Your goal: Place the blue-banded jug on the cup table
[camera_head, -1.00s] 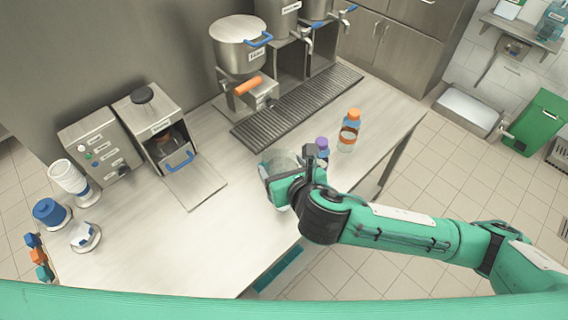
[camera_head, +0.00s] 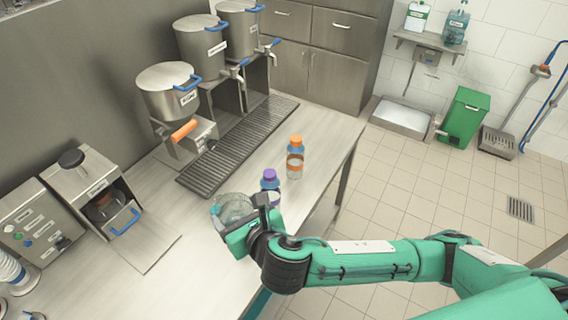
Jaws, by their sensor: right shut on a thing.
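My right gripper (camera_head: 240,226) is shut on a clear jug (camera_head: 234,205) over the near edge of the pale worktop (camera_head: 205,268). A bit of blue shows at the jug's left side; the gripper hides much of its body, so I cannot see a full blue band. I cannot tell whether the jug touches the worktop. A purple-capped bottle (camera_head: 270,182) stands just behind the gripper, to its right. I cannot tell which surface is the cup table. My left gripper is not in view.
An orange-capped bottle (camera_head: 295,158) stands near the worktop's right edge. Dispensers with taps (camera_head: 172,92) and a drip grille (camera_head: 228,152) line the back. An open-fronted machine (camera_head: 97,200) stands left. The worktop's front middle is clear. A green bin (camera_head: 464,115) stands on the floor.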

